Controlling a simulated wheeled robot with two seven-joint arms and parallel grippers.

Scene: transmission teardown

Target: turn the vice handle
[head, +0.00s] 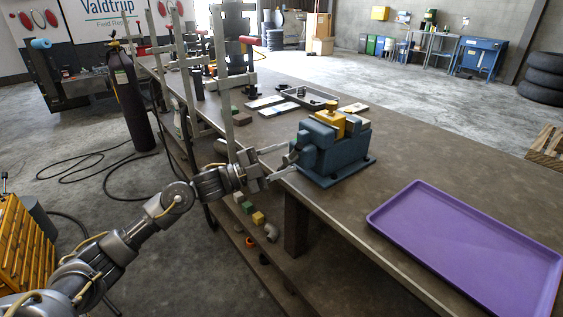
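The blue vice (338,155) stands on the bench near its front edge. A yellow part (331,115) sits at the top of the vice, between its jaws as far as I can tell. The vice handle, a small grey part (292,157), is on the left end of the vice, facing my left gripper (290,158). My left gripper is open, with its two fingers spread on either side of the handle end. I cannot tell whether the fingers touch the handle. My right gripper is not in view.
A purple tray (470,245) lies on the right of the brown bench (420,165). A dark tray (311,97) and flat pale pieces (279,109) lie behind the vice. Grey upright posts (220,80) stand left of it. Small blocks (258,218) lie on the lower shelf.

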